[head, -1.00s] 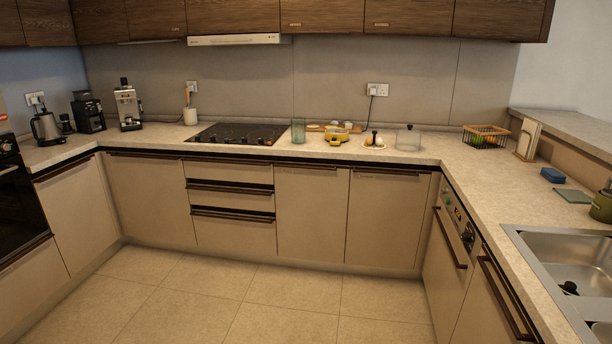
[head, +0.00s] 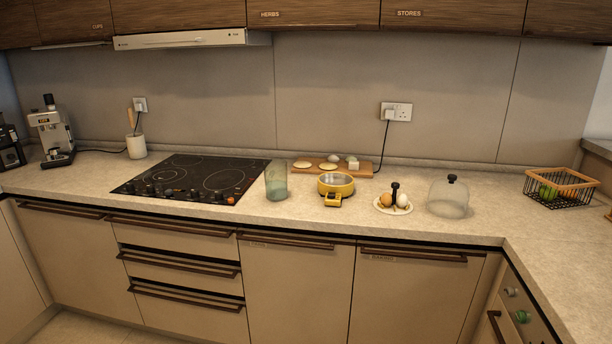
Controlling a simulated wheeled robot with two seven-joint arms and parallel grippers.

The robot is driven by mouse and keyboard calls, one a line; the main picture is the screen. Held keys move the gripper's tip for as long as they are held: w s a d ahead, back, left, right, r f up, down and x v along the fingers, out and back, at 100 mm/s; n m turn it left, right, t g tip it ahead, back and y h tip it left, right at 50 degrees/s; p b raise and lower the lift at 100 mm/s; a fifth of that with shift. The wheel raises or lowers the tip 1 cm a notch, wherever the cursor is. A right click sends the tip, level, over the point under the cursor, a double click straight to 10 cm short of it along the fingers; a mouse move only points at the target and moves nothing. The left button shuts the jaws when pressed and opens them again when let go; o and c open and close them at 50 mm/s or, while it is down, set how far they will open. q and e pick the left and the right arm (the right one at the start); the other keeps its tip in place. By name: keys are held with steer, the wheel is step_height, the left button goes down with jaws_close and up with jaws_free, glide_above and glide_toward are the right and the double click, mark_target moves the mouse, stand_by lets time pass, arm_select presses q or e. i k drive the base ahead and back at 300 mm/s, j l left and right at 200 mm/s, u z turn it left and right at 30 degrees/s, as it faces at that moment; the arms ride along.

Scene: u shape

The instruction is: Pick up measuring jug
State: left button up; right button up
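A tall, clear greenish glass vessel (head: 276,182), which looks like the measuring jug, stands upright on the counter in the head view. It is just right of the hob, near the counter's front edge. I cannot make out a handle or markings on it. Neither of my grippers is in view.
The black hob (head: 192,178) lies left of the vessel. A yellow pan-like item (head: 336,186) stands close on its right, with a wooden board (head: 345,169) behind. Drawers and cupboards below are shut.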

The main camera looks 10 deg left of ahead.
mark_target(275, 170)
steer(key=i+z, duration=0.45)
steer(key=i, duration=0.25)
steer(key=i+j+z, duration=0.2)
steer(key=i+z, duration=0.3)
steer(key=i, duration=0.15)
steer(key=i+u, duration=0.1)
steer(key=u, duration=0.3)
steer(key=i+l+u, duration=0.1)
steer(key=u, duration=0.25)
steer(key=i+l+u, duration=0.1)
steer(key=u, duration=0.3)
steer(key=i+l+u, duration=0.15)
steer(key=u, duration=0.25)
